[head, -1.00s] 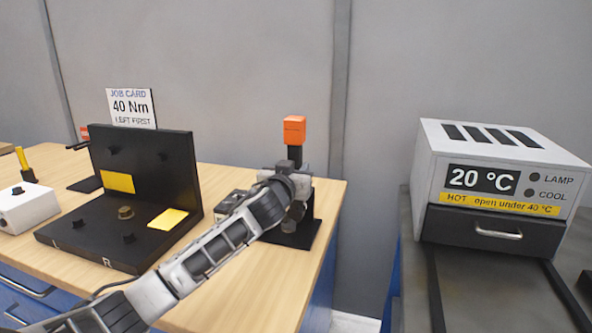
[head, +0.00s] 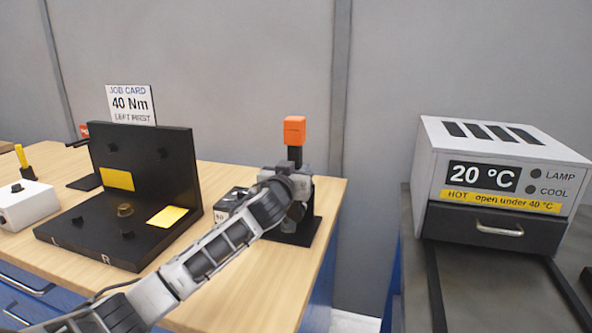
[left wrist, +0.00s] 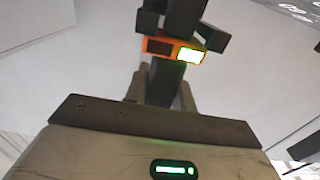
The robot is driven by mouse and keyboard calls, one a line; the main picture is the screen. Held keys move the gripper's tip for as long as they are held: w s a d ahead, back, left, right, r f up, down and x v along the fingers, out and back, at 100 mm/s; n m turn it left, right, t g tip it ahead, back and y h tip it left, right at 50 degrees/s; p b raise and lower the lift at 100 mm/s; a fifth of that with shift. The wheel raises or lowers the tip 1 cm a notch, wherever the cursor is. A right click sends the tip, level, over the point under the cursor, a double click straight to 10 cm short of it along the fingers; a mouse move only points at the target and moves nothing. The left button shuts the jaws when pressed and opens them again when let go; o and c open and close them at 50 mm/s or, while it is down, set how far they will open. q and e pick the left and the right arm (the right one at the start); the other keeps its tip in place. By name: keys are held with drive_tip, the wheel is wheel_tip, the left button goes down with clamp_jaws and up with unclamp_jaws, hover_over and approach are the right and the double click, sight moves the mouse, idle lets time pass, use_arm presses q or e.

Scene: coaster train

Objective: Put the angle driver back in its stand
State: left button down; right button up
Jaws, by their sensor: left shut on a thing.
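The angle driver (head: 294,130) stands upright at the right end of the wooden bench, with an orange top and a dark neck. My left gripper (head: 298,178) is shut on it below the orange part. In the left wrist view the dark driver body (left wrist: 172,80) with an orange band and a lit green patch is between the fingers (left wrist: 162,92). The black stand (head: 307,233) shows its base and upright around and below my gripper. My gripper and arm hide the driver's lower end, so I cannot tell whether it is seated. My right gripper is not in view.
A black L-shaped fixture (head: 75,232) with yellow pads and a job card (head: 130,105) stands left of the stand. A small dark box (head: 232,200) sits between them. A white oven-like box (head: 480,150) reading 20 °C is on the separate right-hand counter, across a gap.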

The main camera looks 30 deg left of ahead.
use_arm(q)
drive_tip(key=shift+f+b, duration=0.1)
drive_tip(key=shift+b, duration=0.25)
drive_tip(key=c, duration=1.1)
unclamp_jaws()
drive_tip(key=shift+f, duration=0.5)
drive_tip(key=shift+r, duration=0.1)
drive_tip(key=v, duration=0.5)
drive_tip(key=b+v, duration=0.1)
drive_tip(key=v, duration=1)
drive_tip(key=shift+r+b, duration=0.25)
drive_tip(key=shift+b, duration=0.1)
